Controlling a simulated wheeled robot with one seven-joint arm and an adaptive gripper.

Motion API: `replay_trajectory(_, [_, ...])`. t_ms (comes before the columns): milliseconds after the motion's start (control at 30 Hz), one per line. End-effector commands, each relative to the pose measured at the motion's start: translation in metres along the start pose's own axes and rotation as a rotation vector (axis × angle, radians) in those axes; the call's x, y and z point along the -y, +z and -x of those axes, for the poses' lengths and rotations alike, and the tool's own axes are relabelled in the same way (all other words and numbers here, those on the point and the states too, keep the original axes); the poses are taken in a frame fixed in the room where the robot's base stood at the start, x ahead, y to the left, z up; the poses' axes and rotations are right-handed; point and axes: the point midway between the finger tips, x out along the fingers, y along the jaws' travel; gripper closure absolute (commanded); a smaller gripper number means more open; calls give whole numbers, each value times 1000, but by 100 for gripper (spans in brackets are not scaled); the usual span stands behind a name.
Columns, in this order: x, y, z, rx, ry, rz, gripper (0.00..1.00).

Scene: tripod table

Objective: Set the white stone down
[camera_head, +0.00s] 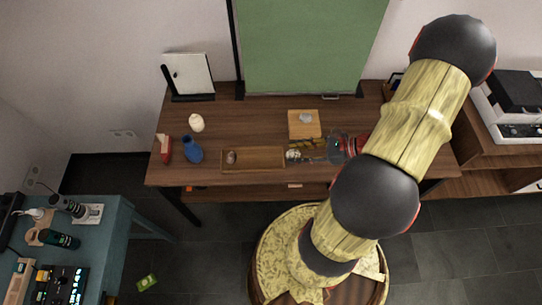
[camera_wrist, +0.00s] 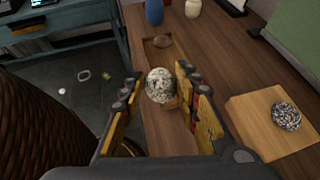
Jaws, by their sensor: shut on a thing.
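The white stone (camera_wrist: 160,85), pale and dark-speckled, sits between the fingers of my gripper (camera_wrist: 159,88), which is shut on it. In the head view the white stone (camera_head: 293,155) shows at the left tip of my gripper (camera_head: 297,153), by the right end of a shallow wooden tray (camera_head: 255,150). The tray (camera_wrist: 149,59) lies beyond and partly behind the stone in the wrist view. I cannot tell the stone's height above the tray or table.
A brownish stone (camera_head: 231,157) lies in the tray's left end. A grey speckled stone (camera_wrist: 286,115) rests on a light wooden board (camera_wrist: 250,112). A blue vase (camera_head: 193,150), a red-and-white item (camera_head: 164,149) and a cream jar (camera_head: 196,122) stand left on the table (camera_head: 265,107).

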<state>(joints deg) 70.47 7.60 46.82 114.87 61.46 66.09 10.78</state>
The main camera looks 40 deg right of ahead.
Motion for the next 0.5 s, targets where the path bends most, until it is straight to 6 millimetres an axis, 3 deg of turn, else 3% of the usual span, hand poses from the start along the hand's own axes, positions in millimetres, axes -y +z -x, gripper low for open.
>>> replay_trajectory(167, [16,0,-41,0,5,4,95])
replay_trajectory(300, [25,-13,-70,0,3,0,96])
replay_trajectory(500, [34,-23,-94,0,0,0,96])
